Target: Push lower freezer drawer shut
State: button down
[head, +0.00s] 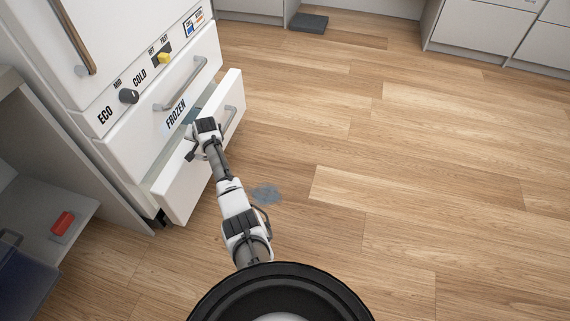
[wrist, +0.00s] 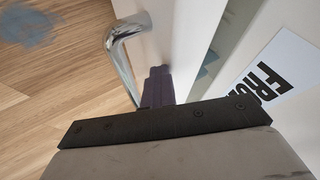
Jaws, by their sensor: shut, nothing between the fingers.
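The lower freezer drawer (head: 188,187) is white and stands pulled out past the upper drawer, with a dark gap showing behind its front. Its grey bar handle (head: 231,114) shows right of my arm, and also in the wrist view (wrist: 122,60). My gripper (head: 190,154) is at the drawer front, near its top edge. In the wrist view, its dark fingers (wrist: 157,86) are together and empty, beside the handle and pointing along the white front. I cannot tell whether they touch it. My arm hides part of the front.
The upper drawer (head: 135,135), labelled FROZEN (head: 176,113), sits above. A control panel with a dark knob (head: 129,96) and yellow slider (head: 164,58) is higher. A grey-blue patch (head: 265,194) marks the floor. An open shelf with a red item (head: 62,223) is left. Floor to the right is clear.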

jog(key=shift+w+a+b, duration=0.25)
jog(key=shift+a+b, duration=0.2)
jog(key=shift+a, duration=0.3)
jog(key=shift+w+a+b, duration=0.25)
jog(key=shift+a+b, duration=0.15)
jog(key=shift+a, duration=0.4)
jog(key=shift+w+a+b, duration=0.25)
jog(key=shift+a+b, duration=0.2)
jog(key=shift+a, duration=0.3)
jog(key=shift+d, duration=0.15)
